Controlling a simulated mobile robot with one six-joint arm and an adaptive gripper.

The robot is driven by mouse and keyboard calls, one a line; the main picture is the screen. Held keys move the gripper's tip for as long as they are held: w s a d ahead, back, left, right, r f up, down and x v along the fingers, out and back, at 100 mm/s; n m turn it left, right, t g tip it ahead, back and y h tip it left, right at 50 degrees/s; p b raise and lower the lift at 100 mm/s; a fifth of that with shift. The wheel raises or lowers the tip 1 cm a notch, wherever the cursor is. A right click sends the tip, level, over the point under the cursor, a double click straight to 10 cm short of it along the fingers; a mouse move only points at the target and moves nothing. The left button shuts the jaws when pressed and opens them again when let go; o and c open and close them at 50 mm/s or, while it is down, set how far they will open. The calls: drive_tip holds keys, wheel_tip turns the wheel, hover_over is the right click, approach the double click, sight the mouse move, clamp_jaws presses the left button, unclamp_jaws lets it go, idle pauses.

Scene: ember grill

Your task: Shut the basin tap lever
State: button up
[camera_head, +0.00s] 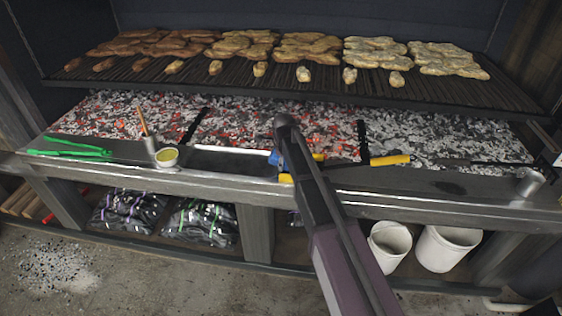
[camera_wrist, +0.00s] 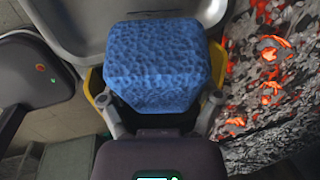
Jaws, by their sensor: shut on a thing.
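I cannot make out a basin tap or its lever in either view. In the wrist view my gripper (camera_wrist: 161,112) is shut on a blue, rough-textured sponge-like block (camera_wrist: 155,55), with a finger on each side of it. A smooth grey surface (camera_wrist: 75,22) lies behind the block in the wrist view. I cannot tell whether it is part of a basin.
A grill rack (camera_head: 250,84) with bread and meat-like food stands over glowing coals (camera_head: 240,125). Green tongs (camera_head: 70,148), a yellow-topped cup (camera_head: 167,157), a yellow handle (camera_head: 390,160) and a metal cup (camera_head: 530,182) lie along the ledge (camera_head: 420,190). White buckets (camera_head: 447,247) stand below.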

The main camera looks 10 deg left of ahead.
drive_tip(key=o, duration=0.8)
drive_tip(key=shift+r, duration=0.15)
drive_tip(key=p+v, duration=1.1)
drive_tip(key=shift+r+p, duration=0.35)
drive_tip(key=shift+p, duration=0.05)
idle(0.6)
drive_tip(key=shift+s+d, duration=0.1)
